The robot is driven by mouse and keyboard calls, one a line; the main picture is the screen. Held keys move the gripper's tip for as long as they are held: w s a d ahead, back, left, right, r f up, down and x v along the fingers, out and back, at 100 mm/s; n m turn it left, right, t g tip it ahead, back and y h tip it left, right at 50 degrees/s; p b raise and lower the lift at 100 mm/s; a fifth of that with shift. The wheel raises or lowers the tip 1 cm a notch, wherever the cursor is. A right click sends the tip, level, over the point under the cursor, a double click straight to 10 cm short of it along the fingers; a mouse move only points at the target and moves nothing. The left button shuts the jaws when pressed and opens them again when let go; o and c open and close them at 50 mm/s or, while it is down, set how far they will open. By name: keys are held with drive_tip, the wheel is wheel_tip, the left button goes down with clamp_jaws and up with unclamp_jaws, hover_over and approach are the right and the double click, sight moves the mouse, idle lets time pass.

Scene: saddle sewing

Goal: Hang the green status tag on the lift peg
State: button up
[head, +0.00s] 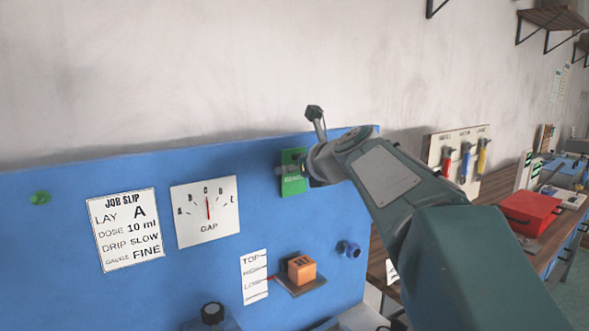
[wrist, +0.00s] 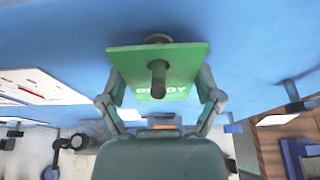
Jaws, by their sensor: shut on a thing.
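In the wrist view the tag (wrist: 130,62) shows white lettering, partly covered. My gripper (wrist: 160,84) is shut on the tag, one finger at each side edge. A dark peg (wrist: 158,76) sticks out in front of the tag's face, and a round part shows behind its top edge. The peg appears to pass through the tag. In the head view my gripper (head: 296,170) hides part of the tag, and the peg cannot be made out.
The blue board (head: 120,285) carries a job slip (head: 125,230), a gap dial (head: 206,210), a level scale (head: 255,277) and an orange block (head: 301,268) on a small shelf. A green knob (head: 40,198) and a blue knob (head: 348,248) stick out. A bench with tools lies right.

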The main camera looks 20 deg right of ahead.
drive_tip(key=o, duration=0.7)
drive_tip(key=v, duration=1.2)
drive_tip(key=s+a+f+n+g+h, duration=0.1)
drive_tip(key=s+a+f+n, duration=0.3)
drive_tip(key=f+n, duration=0.5)
drive_tip(key=s+a+f+n+g, duration=0.4)
drive_tip(key=s+f+n, duration=0.4)
drive_tip(key=n, duration=0.5)
drive_tip(key=s+a+f+n+g+h, duration=0.1)
drive_tip(key=s+a+f+n+g, duration=0.2)
drive_tip(key=s+f+n, duration=0.3)
drive_tip(key=shift+s+a+f+n+h, duration=0.1)
drive_tip(key=shift+a+f+n, duration=0.15)
drive_tip(key=shift+f+n, duration=0.8)
drive_tip(key=shift+s+a+f+n+h, duration=0.1)
drive_tip(key=shift+a+f+n, duration=0.2)
drive_tip(key=shift+f+n, duration=0.7)
drive_tip(key=shift+s+a+f+n+h, duration=0.1)
drive_tip(key=shift+a+f+n, duration=0.15)
drive_tip(key=shift+f+n, duration=0.8)
